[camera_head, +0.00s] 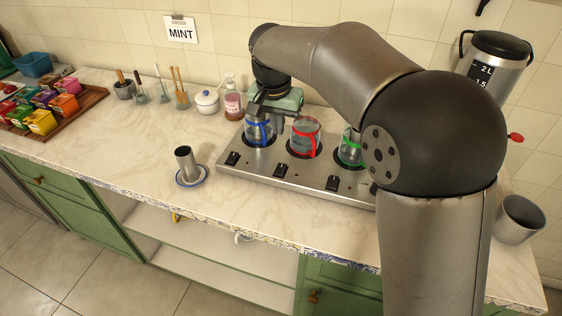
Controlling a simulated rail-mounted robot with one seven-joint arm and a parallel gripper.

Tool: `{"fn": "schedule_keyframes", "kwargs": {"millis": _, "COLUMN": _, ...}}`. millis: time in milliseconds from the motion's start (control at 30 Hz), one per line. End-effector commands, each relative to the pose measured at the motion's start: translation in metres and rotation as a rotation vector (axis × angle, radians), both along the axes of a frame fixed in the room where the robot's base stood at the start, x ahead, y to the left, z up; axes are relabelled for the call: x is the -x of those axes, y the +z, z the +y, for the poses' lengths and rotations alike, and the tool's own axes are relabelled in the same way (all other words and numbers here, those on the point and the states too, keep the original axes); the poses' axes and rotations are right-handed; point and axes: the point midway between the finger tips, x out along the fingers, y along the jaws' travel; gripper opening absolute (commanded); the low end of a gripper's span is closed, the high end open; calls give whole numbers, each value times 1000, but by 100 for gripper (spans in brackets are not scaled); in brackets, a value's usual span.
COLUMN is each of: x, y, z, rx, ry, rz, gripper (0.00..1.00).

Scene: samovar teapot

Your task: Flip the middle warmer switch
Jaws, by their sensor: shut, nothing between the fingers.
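The warmer (262,177) is a long steel unit on the counter, with a row of black switches along its front. The middle switch (280,170) sits in front of the red-handled glass pot (305,136); its exact lever position is too small to tell. The left switch (232,158) and the right switch (332,183) are also in clear view. My gripper (262,112) is shut and empty, above and behind the blue-handled pot (259,130), well away from the middle switch. Its fingers are partly unclear against the pot.
A green-handled pot (351,148) stands at the right, partly behind my arm. A metal cup (184,162) stands on a blue-rimmed saucer (203,174) left of the warmer. A metal cup (522,219) stands at far right. Counter (290,215) before the switches is clear.

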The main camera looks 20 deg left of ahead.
Motion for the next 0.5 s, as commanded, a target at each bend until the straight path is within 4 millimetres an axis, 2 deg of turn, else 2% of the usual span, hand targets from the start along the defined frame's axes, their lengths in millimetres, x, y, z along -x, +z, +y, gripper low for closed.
{"fn": "schedule_keyframes", "kwargs": {"millis": 267, "x": -1, "y": -7, "z": 0, "rx": 2, "ry": 0, "rz": 3, "gripper": 0}}
{"fn": "schedule_keyframes", "kwargs": {"millis": 367, "x": -3, "y": -20, "z": 0, "rx": 3, "ry": -1, "rz": 4, "gripper": 0}}
{"fn": "schedule_keyframes", "kwargs": {"millis": 500, "x": -8, "y": -48, "z": -1, "rx": 4, "ry": -1, "rz": 5, "gripper": 0}}
